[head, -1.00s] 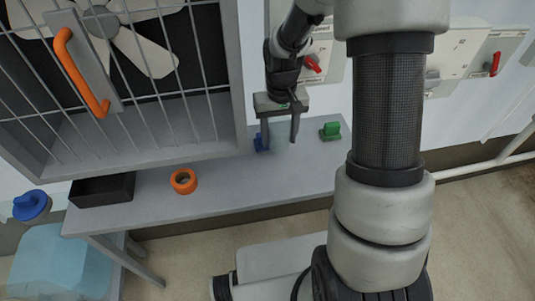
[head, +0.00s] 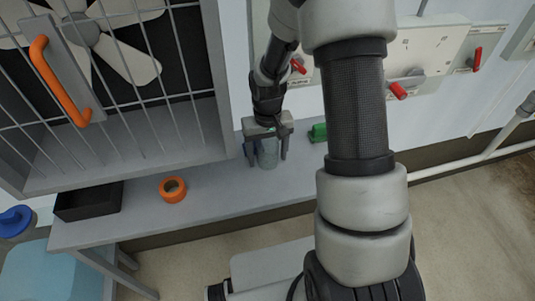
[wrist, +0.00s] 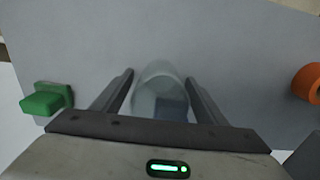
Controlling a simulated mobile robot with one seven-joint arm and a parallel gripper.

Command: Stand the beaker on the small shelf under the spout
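The clear glass beaker (head: 268,154) stands on the grey bench. In the wrist view the beaker (wrist: 156,84) is between the two fingers of my gripper (wrist: 160,78), with narrow gaps showing at its sides. My gripper (head: 267,160) is open in the head view, pointing down with a finger on each side of the beaker. A blue object (wrist: 172,106) shows through or behind the beaker in the wrist view; the gripper mostly hides it in the head view. I cannot make out the small shelf or the spout in these frames.
A green block-like object (head: 318,132) is right of my gripper on the bench (head: 215,187). An orange ring (head: 173,189) and a black tray (head: 88,201) are to the left. A fan cage with an orange handle (head: 60,82) overhangs the left. Red-handled valves (head: 398,91) are on the wall.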

